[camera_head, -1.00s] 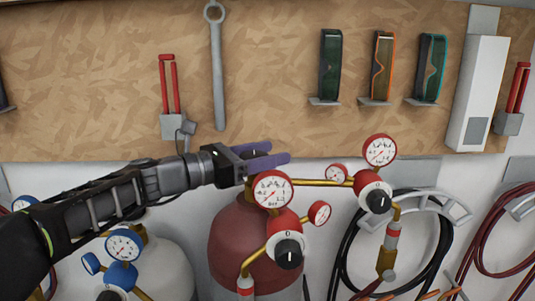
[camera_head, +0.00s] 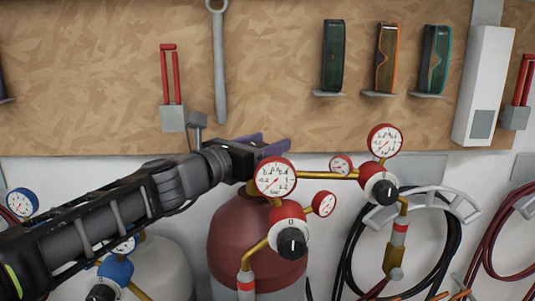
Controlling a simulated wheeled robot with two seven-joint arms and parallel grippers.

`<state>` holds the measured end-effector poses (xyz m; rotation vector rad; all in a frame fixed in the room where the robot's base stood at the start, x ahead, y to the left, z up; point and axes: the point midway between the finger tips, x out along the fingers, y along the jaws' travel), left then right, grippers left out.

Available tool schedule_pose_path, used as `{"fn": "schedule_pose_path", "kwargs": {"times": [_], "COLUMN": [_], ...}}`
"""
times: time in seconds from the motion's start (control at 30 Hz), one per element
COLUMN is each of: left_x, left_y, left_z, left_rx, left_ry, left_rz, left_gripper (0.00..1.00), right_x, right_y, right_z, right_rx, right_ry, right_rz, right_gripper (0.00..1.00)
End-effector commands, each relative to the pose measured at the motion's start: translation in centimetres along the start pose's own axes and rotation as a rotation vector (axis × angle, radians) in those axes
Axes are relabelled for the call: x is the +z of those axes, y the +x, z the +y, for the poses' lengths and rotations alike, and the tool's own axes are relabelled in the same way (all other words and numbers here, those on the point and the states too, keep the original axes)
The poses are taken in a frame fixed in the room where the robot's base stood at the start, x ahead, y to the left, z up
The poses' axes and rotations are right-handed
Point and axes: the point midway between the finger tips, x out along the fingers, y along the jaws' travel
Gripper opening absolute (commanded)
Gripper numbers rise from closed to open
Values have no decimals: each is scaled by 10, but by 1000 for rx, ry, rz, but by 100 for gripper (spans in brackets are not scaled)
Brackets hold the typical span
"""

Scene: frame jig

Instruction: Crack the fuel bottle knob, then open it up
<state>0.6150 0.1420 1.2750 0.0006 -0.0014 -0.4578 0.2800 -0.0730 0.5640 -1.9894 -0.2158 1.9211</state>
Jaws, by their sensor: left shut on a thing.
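The red fuel bottle (camera_head: 240,238) stands below the board, with brass pipes and gauges at its top. My left gripper (camera_head: 265,144), with purple fingers, is at the bottle's top, just behind the large front gauge (camera_head: 275,178). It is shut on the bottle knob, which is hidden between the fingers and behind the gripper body. A red-and-white regulator with a black dial (camera_head: 292,242) sits in front of the bottle. A second such regulator (camera_head: 380,188) is to its right. My right gripper is not in view.
A white bottle with blue fittings (camera_head: 116,270) stands at left, partly behind my arm. A black hose (camera_head: 347,240) hangs at right. A wrench (camera_head: 219,70) and goggles (camera_head: 332,58) hang on the board.

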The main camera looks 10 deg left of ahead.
Motion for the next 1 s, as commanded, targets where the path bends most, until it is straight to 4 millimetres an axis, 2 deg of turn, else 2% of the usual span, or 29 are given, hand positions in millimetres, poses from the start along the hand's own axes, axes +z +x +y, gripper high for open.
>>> {"fn": "schedule_pose_path", "kwargs": {"times": [0.23,0.27,0.5,0.83,1.0], "left_x": [1,1,0,0,0], "left_y": [0,0,0,-2,-19], "left_z": [0,0,0,0,1], "left_rx": [2,2,1,1,4], "left_ry": [-1,-1,-1,0,1], "left_rz": [1,1,1,1,0], "left_gripper": [15,56,76,77,77], "right_x": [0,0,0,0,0], "right_y": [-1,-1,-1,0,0], "right_z": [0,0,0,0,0], "right_rx": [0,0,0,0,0], "right_ry": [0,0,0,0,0], "right_rz": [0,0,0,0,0], "right_gripper": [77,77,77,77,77]}}
